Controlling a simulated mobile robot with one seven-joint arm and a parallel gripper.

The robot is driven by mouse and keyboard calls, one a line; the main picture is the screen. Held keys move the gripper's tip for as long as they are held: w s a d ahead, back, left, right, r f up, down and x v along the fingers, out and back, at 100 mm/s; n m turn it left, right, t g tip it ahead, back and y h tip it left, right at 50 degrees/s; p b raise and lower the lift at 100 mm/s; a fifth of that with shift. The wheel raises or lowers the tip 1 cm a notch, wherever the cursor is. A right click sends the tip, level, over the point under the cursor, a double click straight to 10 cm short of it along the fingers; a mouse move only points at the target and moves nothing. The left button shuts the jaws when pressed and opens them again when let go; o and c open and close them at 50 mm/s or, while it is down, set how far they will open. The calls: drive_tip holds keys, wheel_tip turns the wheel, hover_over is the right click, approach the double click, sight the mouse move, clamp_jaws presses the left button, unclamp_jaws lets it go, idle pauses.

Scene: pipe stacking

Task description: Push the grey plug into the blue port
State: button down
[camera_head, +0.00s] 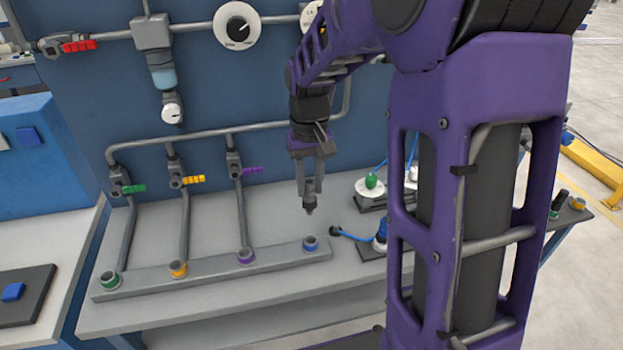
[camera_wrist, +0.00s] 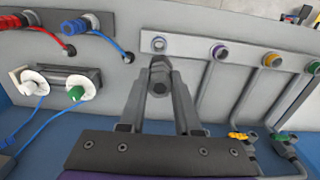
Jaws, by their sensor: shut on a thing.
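My gripper (camera_head: 312,185) is shut on the grey plug (camera_head: 309,204), which points down above the grey bench. In the wrist view the plug (camera_wrist: 159,78) sits between the fingertips of my gripper (camera_wrist: 158,88). The blue port (camera_head: 310,243) is a ring at the right end of the raised grey rail. In the head view it lies below the plug, with a visible gap between them. In the wrist view the port (camera_wrist: 158,44) shows just beyond the plug, and its blue colour is hard to make out there.
The rail (camera_head: 208,276) also bears a purple port (camera_head: 245,256), an orange port (camera_head: 178,268) and a green port (camera_head: 110,280), each with a pipe rising from it. A black block with white and green connectors (camera_head: 371,184) and a blue cable (camera_head: 352,235) lie to the right.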

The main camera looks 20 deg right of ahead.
sight(311, 213)
drive_tip(key=shift+w+r, duration=0.1)
drive_tip(key=shift+r, duration=0.05)
drive_tip(key=shift+d+f, duration=0.1)
drive_tip(key=shift+f, duration=0.45)
wheel_tip(311, 213, down, 8)
drive_tip(key=b, duration=0.6)
drive_tip(key=shift+f+b, duration=0.9)
drive_tip(key=shift+f, duration=0.65)
idle(0.9)
drive_tip(key=c, duration=0.5)
unclamp_jaws()
